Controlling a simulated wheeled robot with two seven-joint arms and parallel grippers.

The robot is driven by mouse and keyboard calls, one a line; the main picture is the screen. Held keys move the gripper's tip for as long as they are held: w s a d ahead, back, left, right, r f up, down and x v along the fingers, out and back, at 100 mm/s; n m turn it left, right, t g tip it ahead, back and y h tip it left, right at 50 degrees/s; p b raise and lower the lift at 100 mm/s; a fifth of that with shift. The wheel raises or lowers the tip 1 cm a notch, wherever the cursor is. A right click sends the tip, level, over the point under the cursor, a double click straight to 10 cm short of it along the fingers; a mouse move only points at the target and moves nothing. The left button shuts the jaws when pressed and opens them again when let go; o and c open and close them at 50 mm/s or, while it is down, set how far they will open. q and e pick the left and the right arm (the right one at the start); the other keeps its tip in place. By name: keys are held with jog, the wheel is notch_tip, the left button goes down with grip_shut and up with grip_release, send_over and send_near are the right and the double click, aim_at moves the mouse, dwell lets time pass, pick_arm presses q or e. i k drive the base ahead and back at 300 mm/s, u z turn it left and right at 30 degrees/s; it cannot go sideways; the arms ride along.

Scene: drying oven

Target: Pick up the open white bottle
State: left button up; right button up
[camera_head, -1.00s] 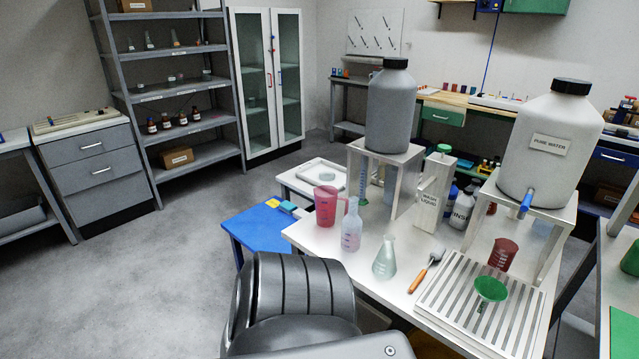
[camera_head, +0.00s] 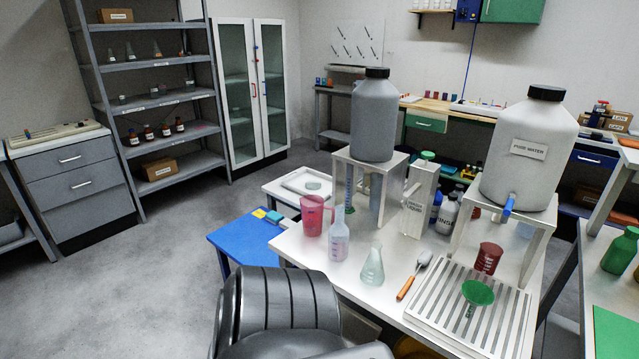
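A pale, translucent bottle with a narrow neck (camera_head: 340,238) stands upright on the white table (camera_head: 305,248), beside a pink beaker (camera_head: 312,216). A white bottle with dark lettering (camera_head: 447,216) stands further back, between the box labelled as liquid and the right stand, partly hidden. I cannot tell which of these bottles is open. Neither of my grippers is in view. Only a dark link of my arm shows at the bottom centre, in front of the table.
A conical flask (camera_head: 372,266), an orange-handled tool (camera_head: 413,277), a red beaker (camera_head: 488,258) and a green funnel (camera_head: 478,292) over a slatted rack (camera_head: 440,312) crowd the table. A grey tank (camera_head: 373,120) and a pure water tank (camera_head: 526,165) stand on raised stands. Floor at left is clear.

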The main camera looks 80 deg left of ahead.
aim_at(338, 234)
jog(key=u, duration=2.3)
